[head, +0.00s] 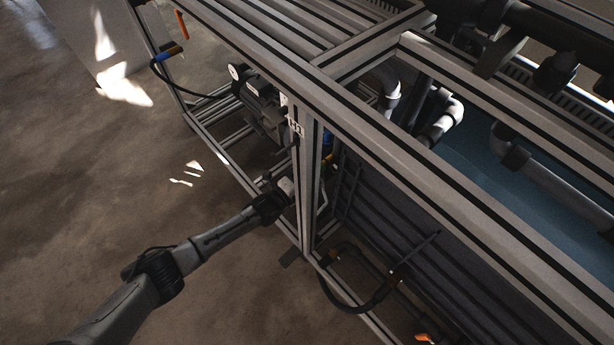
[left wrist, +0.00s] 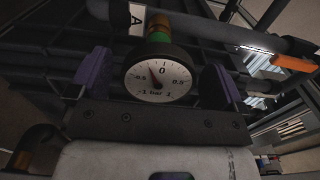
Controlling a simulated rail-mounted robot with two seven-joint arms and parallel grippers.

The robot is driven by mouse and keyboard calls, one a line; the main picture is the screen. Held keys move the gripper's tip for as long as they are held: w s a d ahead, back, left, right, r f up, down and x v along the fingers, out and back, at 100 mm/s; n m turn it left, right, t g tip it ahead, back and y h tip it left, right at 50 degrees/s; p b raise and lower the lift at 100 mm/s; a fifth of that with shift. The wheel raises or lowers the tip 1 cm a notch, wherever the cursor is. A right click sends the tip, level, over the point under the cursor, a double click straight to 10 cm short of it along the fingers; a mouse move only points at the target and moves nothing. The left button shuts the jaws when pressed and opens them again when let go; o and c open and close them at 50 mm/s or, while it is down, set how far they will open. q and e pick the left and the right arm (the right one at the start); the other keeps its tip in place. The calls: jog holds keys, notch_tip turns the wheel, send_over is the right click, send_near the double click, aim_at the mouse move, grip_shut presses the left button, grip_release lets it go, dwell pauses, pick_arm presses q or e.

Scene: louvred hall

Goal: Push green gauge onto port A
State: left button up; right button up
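The green gauge (left wrist: 160,75) is a round white dial marked "bar" in a black housing, with a green band (left wrist: 158,38) at its stem. It shows in the left wrist view, in line with a brass-coloured fitting (left wrist: 160,21) beside a white label "A" (left wrist: 137,19). I cannot tell if the stem is fully seated. My left gripper (left wrist: 160,78) has its purple fingers either side of the gauge, with visible gaps. In the head view my left gripper (head: 287,187) is beside the frame's upright post; the gauge is not discernible there. My right gripper is not in view.
The metal frame's post (head: 305,190) stands close to my left gripper, with long rails (head: 420,165) above. A black hose (head: 340,300) loops below right. A pump-like unit (head: 262,105) sits behind. Open floor (head: 110,200) lies to the left.

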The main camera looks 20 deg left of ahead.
pick_arm(q)
jog(key=shift+o, duration=0.2)
jog(key=p+v, duration=0.4)
jog(key=v, duration=0.3)
jog(key=shift+p, duration=0.4)
